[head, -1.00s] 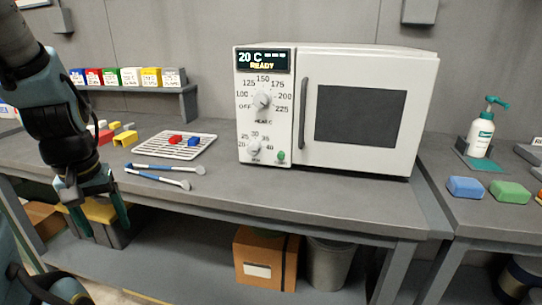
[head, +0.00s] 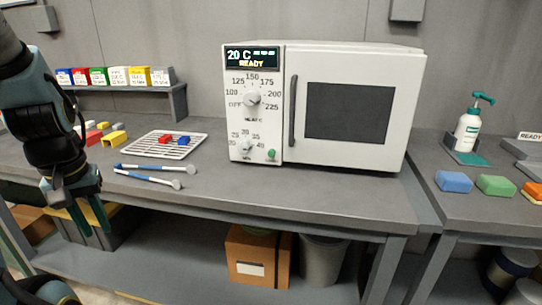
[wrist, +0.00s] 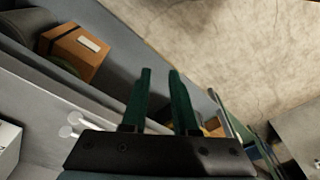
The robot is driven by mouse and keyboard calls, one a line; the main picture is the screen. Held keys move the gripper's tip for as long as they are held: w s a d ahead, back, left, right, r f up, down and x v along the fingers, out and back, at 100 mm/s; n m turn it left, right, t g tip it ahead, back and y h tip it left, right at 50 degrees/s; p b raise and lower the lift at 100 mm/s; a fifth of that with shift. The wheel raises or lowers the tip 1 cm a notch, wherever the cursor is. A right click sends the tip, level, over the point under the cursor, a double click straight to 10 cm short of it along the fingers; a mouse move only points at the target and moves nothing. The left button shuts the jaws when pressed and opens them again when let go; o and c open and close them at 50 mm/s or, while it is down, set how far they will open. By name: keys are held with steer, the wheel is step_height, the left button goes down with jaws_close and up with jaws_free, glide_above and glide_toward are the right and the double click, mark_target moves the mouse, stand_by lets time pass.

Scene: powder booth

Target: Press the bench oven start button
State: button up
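The white bench oven (head: 330,60) stands on the grey bench, its door shut. Its display (head: 252,58) reads 20 C and READY. Below are a temperature dial (head: 252,98) and a lower dial (head: 247,147). The green start button (head: 271,155) sits at the panel's lower right, unobstructed. My gripper (head: 84,225) hangs at the left, in front of the bench's front edge, well away from the oven. In the wrist view its two green fingers (wrist: 160,98) are apart, with nothing between them.
Two blue-handled tools (head: 150,178) and a white rack (head: 158,150) with red and blue blocks lie left of the oven. Coloured bins (head: 115,76) stand behind. A pump bottle (head: 467,130) and sponges (head: 453,181) are at right. A cardboard box (head: 258,258) sits on the lower shelf.

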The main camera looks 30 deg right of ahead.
jaws_close()
stand_by(1.1)
